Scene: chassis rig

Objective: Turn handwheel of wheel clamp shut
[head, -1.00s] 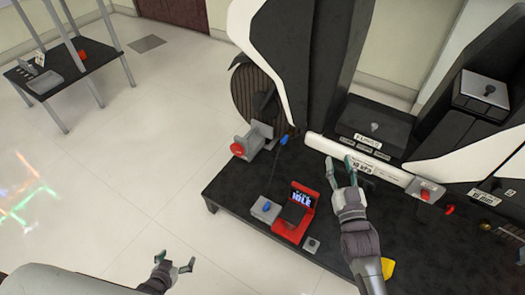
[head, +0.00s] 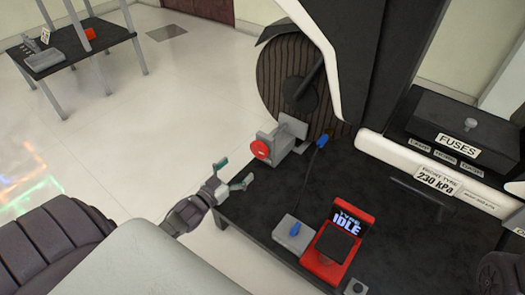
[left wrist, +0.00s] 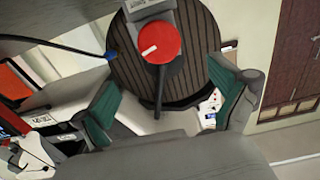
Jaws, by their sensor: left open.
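The wheel clamp (head: 283,143) is a grey block with upright plates at the far left corner of the dark bench. Its red round handwheel (head: 260,149) faces left and towards me. My left gripper (head: 235,173) is open and empty, in front of the handwheel and a little below it in the head view, apart from it. In the left wrist view the handwheel (left wrist: 160,42) shows ahead, above the gap between the open fingers (left wrist: 170,105).
A ribbed dark tyre (head: 283,75) stands behind the clamp. The bench (head: 240,205) carries a red tyre unit (head: 338,245) reading IDLE, and a grey box (head: 293,232) with a blue-ended hose. A fuse box (head: 455,128) is at right.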

